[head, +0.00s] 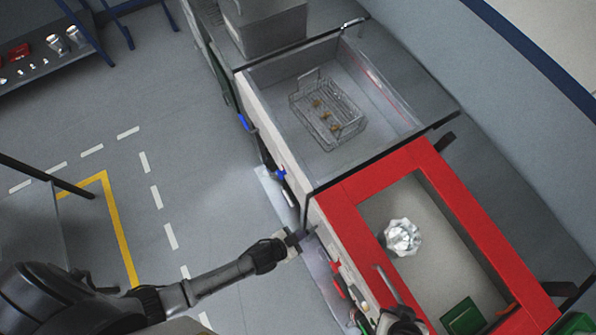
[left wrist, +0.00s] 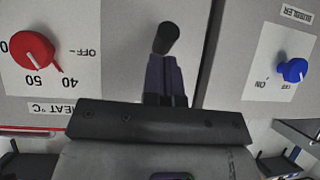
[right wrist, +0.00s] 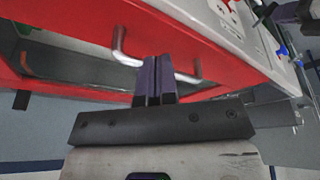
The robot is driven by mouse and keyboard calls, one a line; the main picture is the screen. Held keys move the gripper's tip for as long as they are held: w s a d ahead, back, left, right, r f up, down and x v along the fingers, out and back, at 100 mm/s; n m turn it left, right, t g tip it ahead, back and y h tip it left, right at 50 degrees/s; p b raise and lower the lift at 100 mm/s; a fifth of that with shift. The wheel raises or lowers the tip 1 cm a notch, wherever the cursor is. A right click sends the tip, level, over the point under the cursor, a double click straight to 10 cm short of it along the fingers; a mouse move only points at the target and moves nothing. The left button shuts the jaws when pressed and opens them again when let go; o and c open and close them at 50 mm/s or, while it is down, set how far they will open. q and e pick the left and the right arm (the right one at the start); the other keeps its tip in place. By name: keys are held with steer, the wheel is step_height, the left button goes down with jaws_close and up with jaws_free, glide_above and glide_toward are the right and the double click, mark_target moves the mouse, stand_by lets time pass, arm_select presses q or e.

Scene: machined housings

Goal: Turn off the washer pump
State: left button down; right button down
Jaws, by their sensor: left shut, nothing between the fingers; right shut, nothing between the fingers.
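No label reading pump can be made out. My left gripper is shut and empty, beside the machine fronts in the head view (head: 295,240). My right gripper (right wrist: 158,78) is shut and empty, close to a metal bar handle (right wrist: 122,45) on a red front.
A grey tank (head: 385,95) holds a wire basket (head: 327,108) with small brass-coloured parts. A red-framed cabinet (head: 375,177) beside it shows a silver part (head: 402,237) and a green block (head: 462,317). The floor left of the machines is open.

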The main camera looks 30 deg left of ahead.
stand_by(0.3)
